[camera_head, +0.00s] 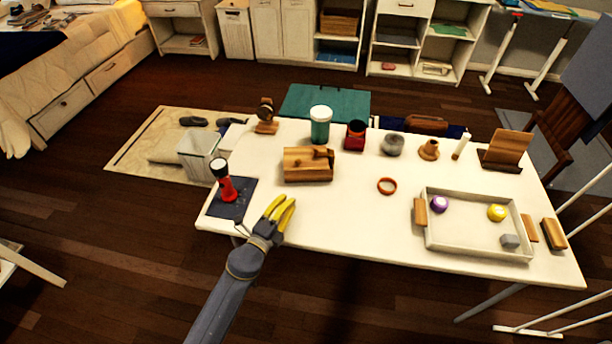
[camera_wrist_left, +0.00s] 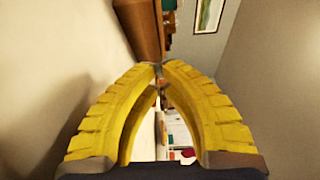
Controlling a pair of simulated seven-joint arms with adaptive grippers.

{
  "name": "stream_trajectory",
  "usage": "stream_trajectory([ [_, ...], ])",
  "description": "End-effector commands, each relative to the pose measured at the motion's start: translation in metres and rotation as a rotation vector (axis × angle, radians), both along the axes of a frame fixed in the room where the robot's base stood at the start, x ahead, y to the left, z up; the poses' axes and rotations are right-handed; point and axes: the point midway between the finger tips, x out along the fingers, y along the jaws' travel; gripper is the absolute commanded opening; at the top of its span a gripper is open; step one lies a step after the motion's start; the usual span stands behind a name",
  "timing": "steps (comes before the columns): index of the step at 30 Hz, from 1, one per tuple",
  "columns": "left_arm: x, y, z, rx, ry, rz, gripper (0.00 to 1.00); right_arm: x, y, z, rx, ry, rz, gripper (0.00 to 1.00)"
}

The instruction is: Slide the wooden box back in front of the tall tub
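The wooden box (camera_head: 306,168) lies on the white table, in front of the tall tub (camera_head: 320,130) and a little to its left, with a gap between them. The tub is teal with a white lid and stands upright. My left gripper (camera_head: 287,199) is low over the table's front part, in front of the box and apart from it. Its yellow fingers curve together and their tips meet in the left wrist view (camera_wrist_left: 160,68), with nothing seen between them. A brown wooden surface (camera_wrist_left: 140,25) shows beyond the tips, probably the box. My right gripper is out of view.
A red-and-black object (camera_head: 228,188) stands on a dark mat (camera_head: 238,207) left of my gripper. An orange ring (camera_head: 387,186) lies right of the box. A white tray (camera_head: 470,252) with balls is further right. The table between box and ring is clear.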

Motion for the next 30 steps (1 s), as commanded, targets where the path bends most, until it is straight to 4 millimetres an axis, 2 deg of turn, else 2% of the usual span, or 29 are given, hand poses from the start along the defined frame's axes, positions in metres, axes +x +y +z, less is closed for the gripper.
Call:
stream_trajectory([
  [12,0.065,-0.036,0.001,-0.005,0.002,0.003,0.00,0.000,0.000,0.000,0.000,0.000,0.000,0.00],
  [18,0.089,-0.049,0.001,-0.005,0.002,0.003,0.00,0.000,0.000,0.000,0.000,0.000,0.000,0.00],
  [24,0.103,-0.056,0.001,-0.004,0.001,0.003,0.00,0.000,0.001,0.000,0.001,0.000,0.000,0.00],
  [30,0.107,-0.060,0.000,-0.003,0.001,0.002,0.00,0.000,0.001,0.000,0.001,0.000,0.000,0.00],
])
